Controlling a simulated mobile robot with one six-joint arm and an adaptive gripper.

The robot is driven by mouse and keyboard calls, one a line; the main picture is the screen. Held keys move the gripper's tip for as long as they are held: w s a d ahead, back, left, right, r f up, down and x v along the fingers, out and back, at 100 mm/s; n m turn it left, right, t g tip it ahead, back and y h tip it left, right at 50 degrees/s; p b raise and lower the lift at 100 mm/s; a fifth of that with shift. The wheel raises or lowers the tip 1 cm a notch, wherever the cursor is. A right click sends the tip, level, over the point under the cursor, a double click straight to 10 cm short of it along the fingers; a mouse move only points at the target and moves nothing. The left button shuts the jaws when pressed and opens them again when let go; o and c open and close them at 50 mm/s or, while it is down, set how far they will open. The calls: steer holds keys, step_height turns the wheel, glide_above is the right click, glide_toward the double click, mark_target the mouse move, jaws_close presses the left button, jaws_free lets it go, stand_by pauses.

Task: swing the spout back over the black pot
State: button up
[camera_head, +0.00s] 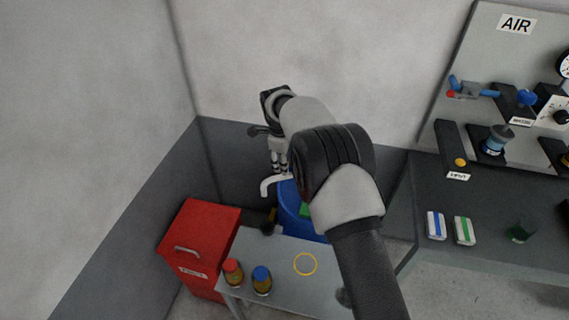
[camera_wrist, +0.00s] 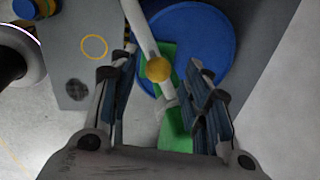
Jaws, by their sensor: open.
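The spout, a pale bent pipe (camera_head: 271,184), shows below my gripper (camera_head: 278,168) in the head view. In the wrist view the pale pipe (camera_wrist: 142,30), with a brass ball (camera_wrist: 158,69) on it, reaches down between the spread fingers of my gripper (camera_wrist: 158,95). The fingers are open, with visible gaps beside the pipe. The spout overlies the blue drum (camera_wrist: 205,40) in that view. I cannot identify the black pot with certainty; a dark cylinder (camera_wrist: 10,62) shows at the wrist view's left edge.
A grey table (camera_head: 285,258) bears a red-capped bottle (camera_head: 232,272), a blue-capped bottle (camera_head: 262,280) and a yellow ring mark (camera_head: 305,264). A red cabinet (camera_head: 200,240) stands left. A bench (camera_head: 480,190) with a panel stands right. Green pieces (camera_wrist: 176,130) lie below my gripper.

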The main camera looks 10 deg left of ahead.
step_height(320, 180, up, 9)
steer(key=s, duration=0.1)
steer(key=shift+s, duration=0.4)
steer(key=shift+a, duration=0.1)
steer(key=s+d+r+n+t+b, duration=0.1)
steer(key=s+d+r+n+b, duration=0.1)
steer(key=s+d+r+n, duration=1)
steer(key=s+d+f+n+b, duration=0.1)
steer(key=s+d+n, duration=0.1)
steer(key=s+d, duration=0.3)
steer(key=s+d+n+t+b, duration=0.1)
steer(key=s+d+n, duration=0.2)
steer(key=s, duration=1)
steer(key=s+d+f+n+b, duration=0.1)
steer(key=s+d+n, duration=0.1)
steer(key=s+d, duration=0.7)
steer(key=shift+f, duration=0.35)
